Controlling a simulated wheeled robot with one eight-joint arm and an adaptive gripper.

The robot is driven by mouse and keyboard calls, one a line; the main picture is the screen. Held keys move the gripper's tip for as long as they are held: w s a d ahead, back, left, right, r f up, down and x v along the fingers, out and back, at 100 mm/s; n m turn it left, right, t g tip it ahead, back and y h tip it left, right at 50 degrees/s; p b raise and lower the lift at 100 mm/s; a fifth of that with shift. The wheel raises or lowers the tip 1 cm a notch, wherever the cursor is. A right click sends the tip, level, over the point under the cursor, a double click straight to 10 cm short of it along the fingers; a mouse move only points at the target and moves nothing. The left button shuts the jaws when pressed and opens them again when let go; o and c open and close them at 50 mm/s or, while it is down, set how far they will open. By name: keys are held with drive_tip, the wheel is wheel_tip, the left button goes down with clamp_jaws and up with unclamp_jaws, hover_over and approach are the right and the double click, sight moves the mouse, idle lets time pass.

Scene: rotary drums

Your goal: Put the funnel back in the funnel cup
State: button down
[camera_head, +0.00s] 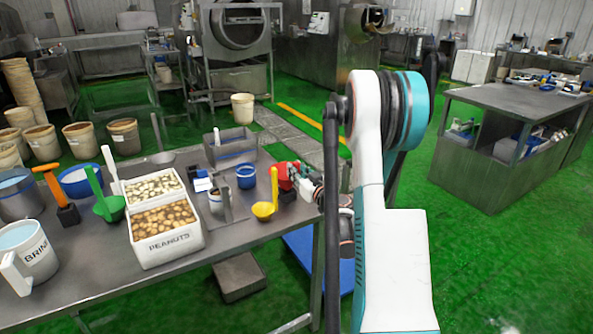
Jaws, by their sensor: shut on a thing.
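My gripper (307,180) is at the right end of the metal table, small in view and partly hidden by my arm. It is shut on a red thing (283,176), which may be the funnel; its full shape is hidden. A small black block stands just below the red thing, and I cannot tell whether they touch. A blue cup (246,176) stands upright on the table, left of the red thing and apart from it. It may be the funnel cup, but no label shows.
A yellow ladle (265,209), a small cup (216,202) with a metal piece, and a white PEANUTS bin (168,245) stand left of my gripper. A grey bin (229,146) is behind. The metal table (245,238) has bare room at its front right.

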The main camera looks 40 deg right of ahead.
drive_tip(key=shift+f, duration=0.45)
drive_tip(key=c, duration=1.4)
unclamp_jaws()
wheel_tip(320, 180, up, 10)
drive_tip(key=shift+f, duration=0.1)
